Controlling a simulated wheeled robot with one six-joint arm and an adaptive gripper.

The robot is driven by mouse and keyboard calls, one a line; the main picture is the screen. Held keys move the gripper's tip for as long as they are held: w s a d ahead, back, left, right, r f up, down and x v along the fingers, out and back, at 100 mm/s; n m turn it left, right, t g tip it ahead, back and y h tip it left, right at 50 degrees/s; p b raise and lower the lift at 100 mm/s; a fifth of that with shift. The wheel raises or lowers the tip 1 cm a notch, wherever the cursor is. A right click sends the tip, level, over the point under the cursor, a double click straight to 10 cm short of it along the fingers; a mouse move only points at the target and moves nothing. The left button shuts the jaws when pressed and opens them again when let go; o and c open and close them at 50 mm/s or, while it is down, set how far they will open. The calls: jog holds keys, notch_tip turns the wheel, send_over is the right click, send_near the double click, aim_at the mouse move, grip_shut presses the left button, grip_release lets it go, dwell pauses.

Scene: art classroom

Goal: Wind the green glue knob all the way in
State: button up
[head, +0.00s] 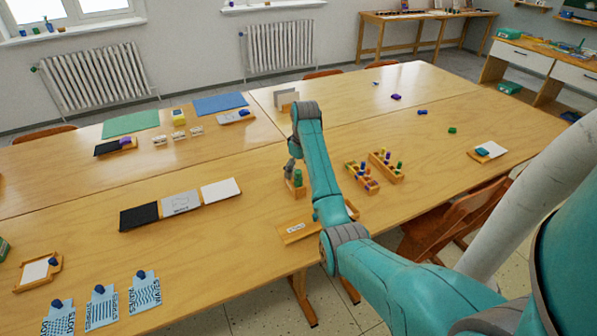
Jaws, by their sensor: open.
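A small green upright cylinder (298,177), which looks like the green glue, stands in a small wooden holder (296,192) near the front edge of the table. Its knob is too small to make out. My teal arm reaches over the table, and my gripper (291,172) hangs down just above and to the left of the green cylinder. It is open with nothing seen in it. The arm's links hide part of the area right of the holder, and I cannot tell whether the fingers touch the cylinder.
Wooden blocks with several coloured sticks (385,168) stand right of my arm. A labelled wooden tray (298,230) lies partly under the arm. Black, grey and white panels (181,203) lie to the left. A chair (440,222) stands at the front edge. The back right tabletop is mostly free.

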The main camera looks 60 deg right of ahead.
jog(key=shift+m, duration=0.3)
jog(key=m, duration=0.5)
jog(key=shift+h, duration=0.3)
jog(key=m, duration=0.6)
jog(key=shift+g, duration=0.4)
jog(key=c, duration=1.6)
jog(key=shift+o, duration=0.2)
